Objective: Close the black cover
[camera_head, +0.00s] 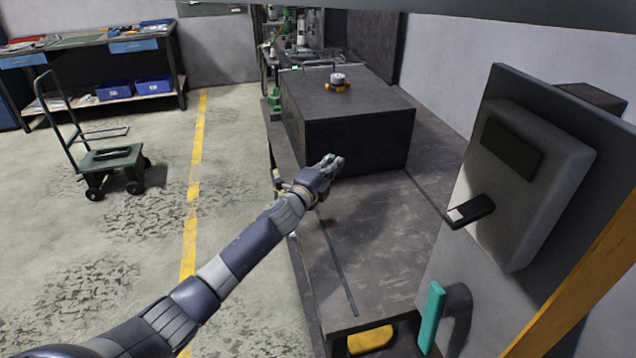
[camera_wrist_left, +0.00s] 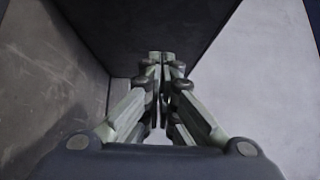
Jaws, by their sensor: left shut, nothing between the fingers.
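A large black box-like cover (camera_head: 360,145) sits on the dark metal workbench (camera_head: 365,235), its flat top and front face showing in the head view. My left gripper (camera_head: 333,163) is in front of the lower part of that front face. Its fingers are shut and empty. In the left wrist view the shut fingers (camera_wrist_left: 160,62) point toward a dark surface (camera_wrist_left: 150,25), with the grey bench top at the left and a pale wall at the right. I cannot tell whether the fingertips touch the cover. My right gripper is not in view.
A grey control box (camera_head: 530,180) with a dark lever stands at the right, above a green handle (camera_head: 432,318). A small yellow-based item (camera_head: 338,84) rests on the cover. A hand cart (camera_head: 112,158) stands on the floor at the left. The near bench top is clear.

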